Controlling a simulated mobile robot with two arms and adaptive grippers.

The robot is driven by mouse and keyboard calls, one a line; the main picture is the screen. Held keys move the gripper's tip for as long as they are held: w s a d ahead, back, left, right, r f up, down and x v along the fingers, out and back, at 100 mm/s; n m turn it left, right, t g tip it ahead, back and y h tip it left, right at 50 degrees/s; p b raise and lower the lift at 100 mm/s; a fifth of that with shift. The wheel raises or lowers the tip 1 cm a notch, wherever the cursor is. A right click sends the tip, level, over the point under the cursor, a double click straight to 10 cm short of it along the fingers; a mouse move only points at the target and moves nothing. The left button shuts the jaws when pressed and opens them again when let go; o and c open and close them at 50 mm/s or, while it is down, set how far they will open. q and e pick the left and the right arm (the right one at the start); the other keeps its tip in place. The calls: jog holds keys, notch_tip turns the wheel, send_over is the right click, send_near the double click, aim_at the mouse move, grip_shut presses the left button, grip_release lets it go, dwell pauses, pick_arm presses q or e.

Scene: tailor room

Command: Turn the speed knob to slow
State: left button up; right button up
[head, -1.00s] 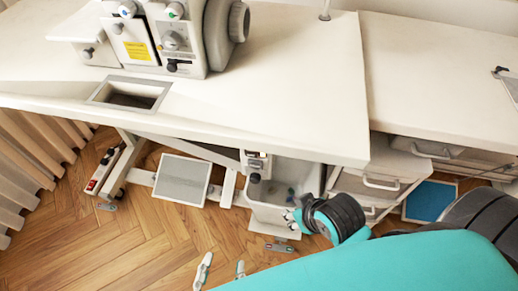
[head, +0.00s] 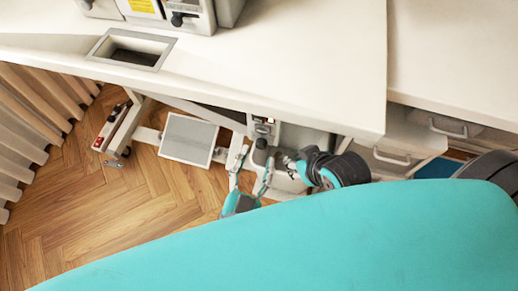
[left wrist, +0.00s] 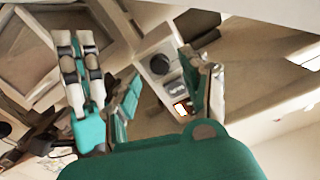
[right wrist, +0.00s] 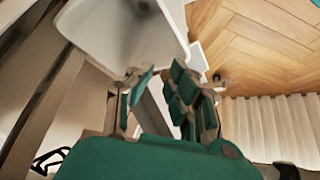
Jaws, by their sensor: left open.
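The speed knob is a dark round knob (head: 261,143) on a small pale control box under the front edge of the sewing table. In the left wrist view the knob (left wrist: 160,64) lies between my fingers, beyond the tips, with no contact visible. My left gripper (head: 252,158) is open, just below the knob, one finger on each side. Which way the knob points is too small to tell. My right gripper (head: 287,165) is to the right, partly hidden by its arm; in the right wrist view its fingers (right wrist: 160,75) are apart and empty.
The tabletop (head: 290,60) overhangs the box. A pale bin (head: 310,138) stands right of the knob, near my right gripper. A grey foot pedal (head: 188,139) is to the left. Drawers (head: 395,155) are at right.

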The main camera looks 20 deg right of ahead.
aim_at(260, 148)
pick_arm(q)
jog(key=shift+x, duration=1.6)
grip_shut()
